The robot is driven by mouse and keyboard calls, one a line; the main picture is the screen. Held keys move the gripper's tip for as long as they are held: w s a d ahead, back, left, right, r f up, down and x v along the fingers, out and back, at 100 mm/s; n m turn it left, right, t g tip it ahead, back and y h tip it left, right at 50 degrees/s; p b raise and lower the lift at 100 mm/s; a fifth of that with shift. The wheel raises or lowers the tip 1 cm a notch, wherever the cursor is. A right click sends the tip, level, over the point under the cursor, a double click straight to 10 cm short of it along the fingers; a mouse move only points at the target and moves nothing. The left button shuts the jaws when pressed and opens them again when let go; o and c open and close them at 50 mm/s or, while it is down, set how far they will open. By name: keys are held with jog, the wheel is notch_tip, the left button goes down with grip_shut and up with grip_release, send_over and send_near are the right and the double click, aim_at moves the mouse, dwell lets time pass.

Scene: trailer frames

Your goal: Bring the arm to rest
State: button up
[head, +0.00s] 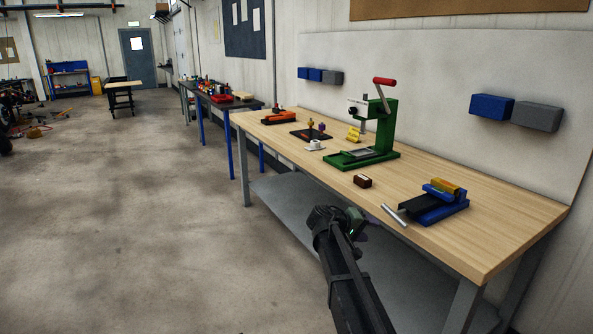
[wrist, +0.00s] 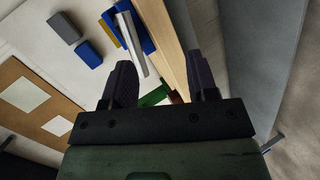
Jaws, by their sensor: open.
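My gripper (wrist: 160,80) shows in the wrist view with its two dark fingers spread apart and nothing between them. In the head view my arm reaches up from the bottom edge, and its end is in front of the wooden workbench (head: 300,150), near the bench's front edge. The fingers are hard to make out in the head view. The bench edge and a blue and silver device lie beyond the fingers in the wrist view.
A grey lower shelf (head: 300,207) is under the bench.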

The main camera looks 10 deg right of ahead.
jog(key=s+a+g+y+p, duration=0.1)
jog(key=s+a+y+p, duration=0.2)
jog(key=s, duration=0.7)
jog(key=s+a+g+y+p, duration=0.1)
jog(key=s+a+y+p, duration=0.2)
jog(key=s, duration=0.7)
jog(key=s+a+f+g+y+p, duration=0.1)
jog(key=s+a+y+p, duration=0.2)
jog(key=s+a+y, duration=0.3)
jog(key=s+a, duration=0.1)
jog(key=s, duration=0.3)
jog(key=shift+s+m+y, duration=0.2)
jog(key=shift+m+y, duration=0.1)
jog(key=shift+y, duration=0.1)
